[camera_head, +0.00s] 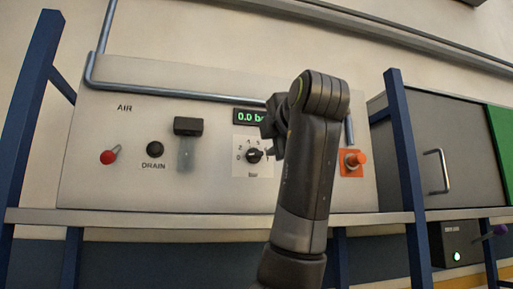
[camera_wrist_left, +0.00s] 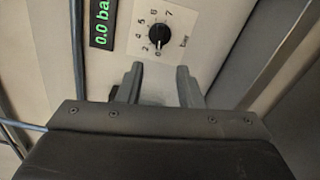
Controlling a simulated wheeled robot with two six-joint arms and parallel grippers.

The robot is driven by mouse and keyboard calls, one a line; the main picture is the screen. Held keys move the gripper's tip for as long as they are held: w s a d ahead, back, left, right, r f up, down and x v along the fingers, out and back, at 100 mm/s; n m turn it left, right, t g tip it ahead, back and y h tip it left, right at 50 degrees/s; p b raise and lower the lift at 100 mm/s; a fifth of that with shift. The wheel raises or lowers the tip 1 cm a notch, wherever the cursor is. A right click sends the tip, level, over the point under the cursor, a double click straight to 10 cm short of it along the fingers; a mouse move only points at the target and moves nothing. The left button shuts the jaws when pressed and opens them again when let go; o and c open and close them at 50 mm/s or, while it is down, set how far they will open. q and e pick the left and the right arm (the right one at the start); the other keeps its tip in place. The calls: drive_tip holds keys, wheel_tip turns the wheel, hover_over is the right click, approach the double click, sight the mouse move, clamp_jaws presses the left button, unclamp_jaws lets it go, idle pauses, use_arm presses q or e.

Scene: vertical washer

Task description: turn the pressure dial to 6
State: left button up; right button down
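The pressure dial (camera_head: 254,156) is a black knob on a white scale plate marked "bar", in the middle of the grey panel. It also shows in the left wrist view (camera_wrist_left: 158,34), where its white pointer line appears to point towards the 0 end of the scale. The green display (camera_head: 250,117) above it reads 0.0. My left gripper (camera_head: 269,128) is in front of the panel by the dial, mostly hidden behind its own wrist. In the left wrist view its two fingers (camera_wrist_left: 160,78) are apart with nothing between them, short of the knob. My right gripper is out of view.
A grey cabinet (camera_head: 455,150) with a handle stands to the right.

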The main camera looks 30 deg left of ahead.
sight(255, 154)
use_arm(q)
drive_tip(key=p+x, duration=0.4)
drive_tip(key=x, duration=0.6)
drive_tip(key=shift+w+a+r, duration=0.1)
drive_tip(key=shift+w, duration=0.05)
drive_tip(key=shift+w+a, duration=0.45)
drive_tip(key=shift+a, duration=0.1)
drive_tip(key=shift+c, duration=0.3)
clamp_jaws()
